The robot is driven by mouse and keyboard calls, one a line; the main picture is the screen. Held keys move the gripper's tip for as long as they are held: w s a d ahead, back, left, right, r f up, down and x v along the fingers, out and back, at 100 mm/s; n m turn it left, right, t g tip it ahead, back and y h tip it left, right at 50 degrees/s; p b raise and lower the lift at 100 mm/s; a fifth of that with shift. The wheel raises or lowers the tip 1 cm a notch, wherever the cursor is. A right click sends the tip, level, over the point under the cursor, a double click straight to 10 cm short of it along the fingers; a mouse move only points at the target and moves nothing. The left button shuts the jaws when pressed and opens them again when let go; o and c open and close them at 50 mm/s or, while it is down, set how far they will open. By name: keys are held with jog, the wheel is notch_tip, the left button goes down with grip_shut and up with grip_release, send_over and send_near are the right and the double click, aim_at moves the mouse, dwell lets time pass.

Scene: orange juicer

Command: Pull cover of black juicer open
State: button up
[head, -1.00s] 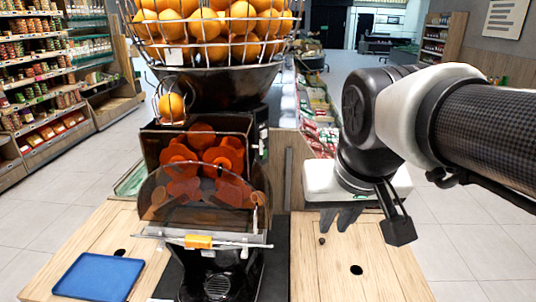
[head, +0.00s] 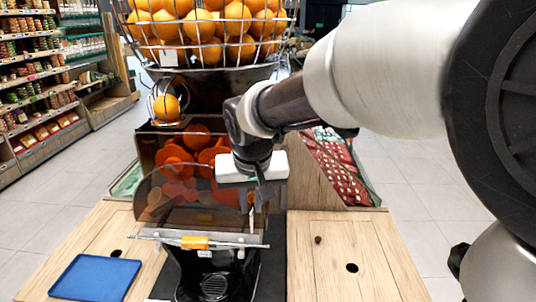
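The black juicer (head: 215,92) stands in the middle, with red-orange pressing drums (head: 177,158) inside. Its smoky see-through cover (head: 165,205) is down in front of the drums. A metal bar (head: 225,243) with an orange piece (head: 194,243) runs along the cover's lower front. My gripper (head: 262,198) is at the right side of the cover, above the bar's right end. Its white body hides part of the drums and the cover's upper right. Its fingers are dark, small and partly merged with the juicer behind. I cannot tell whether they touch the cover or how far apart they are.
A wire basket of oranges (head: 205,30) tops the juicer. A blue tray (head: 95,277) lies on the wooden counter at left. The wooden counter at right (head: 335,260) is mostly clear, with a dark hole and a small knob. Store shelves (head: 40,85) stand back left.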

aim_at(251, 215)
jog(key=x, duration=0.7)
jog(key=shift+f, duration=0.2)
grip_shut()
jog(key=shift+a, duration=0.1)
dwell(1.1)
